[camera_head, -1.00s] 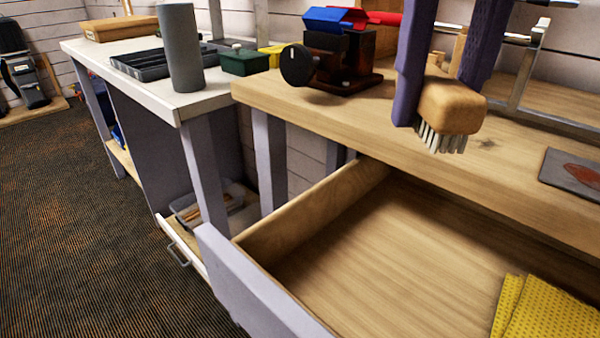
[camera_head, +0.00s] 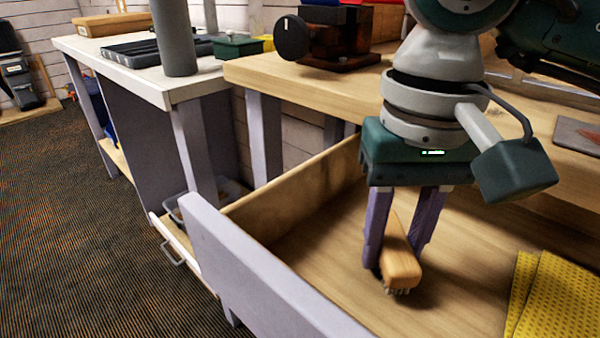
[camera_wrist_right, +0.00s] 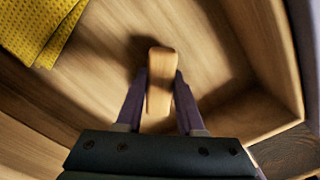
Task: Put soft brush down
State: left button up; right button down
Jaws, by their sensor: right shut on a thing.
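The soft brush (camera_head: 401,262) has a wooden block back and pale bristles that point down. My right gripper (camera_head: 396,258) is shut on it, with one purple finger on each side. It holds the brush inside the open drawer (camera_head: 300,225), low over the wooden floor. I cannot tell for sure whether the bristles touch the floor. In the right wrist view the brush (camera_wrist_right: 160,80) sits between the two fingers (camera_wrist_right: 160,100), with its shadow on the drawer floor beside it. My left gripper is not in view.
A yellow cloth (camera_head: 555,295) lies in the drawer to the right of the brush. The drawer's front wall (camera_head: 255,270) is on the left. The wooden workbench (camera_head: 300,90) with a vise (camera_head: 345,40) stands behind. Bare drawer floor surrounds the brush.

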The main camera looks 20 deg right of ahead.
jog(key=shift+f, duration=0.4)
jog(key=shift+r, duration=0.1)
jog(key=shift+f, duration=0.25)
jog(key=c, duration=0.5)
grip_release()
jog(key=shift+r, duration=0.1)
